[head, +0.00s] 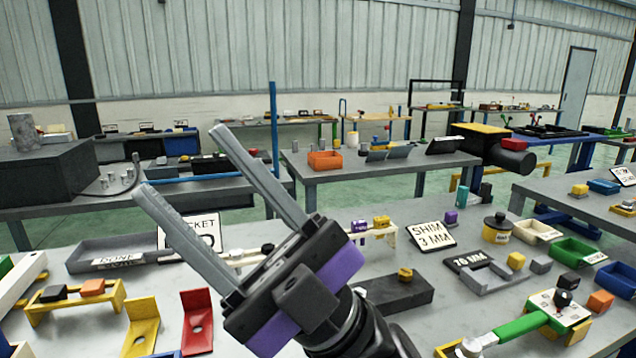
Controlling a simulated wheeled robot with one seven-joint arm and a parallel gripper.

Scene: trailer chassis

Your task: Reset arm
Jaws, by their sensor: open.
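My gripper (178,162) is raised in front of the camera, above the near grey table (345,262). It is black with purple blocks and two long grey fingers pointing up and to the left. The fingers are spread apart with nothing between them, so it is open and empty. My arm comes up from the lower edge, right of the middle. The gripper hides part of the table and part of a sign (195,233) behind it.
On the near table are a yellow bracket (141,325), a red bracket (197,320), a grey tray (120,253), a "SHIM 3 MM" sign (431,235), and a green-handled tool (520,327). Green (577,251) and cream (537,231) bins stand at right. More workbenches stand behind, with green floor between.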

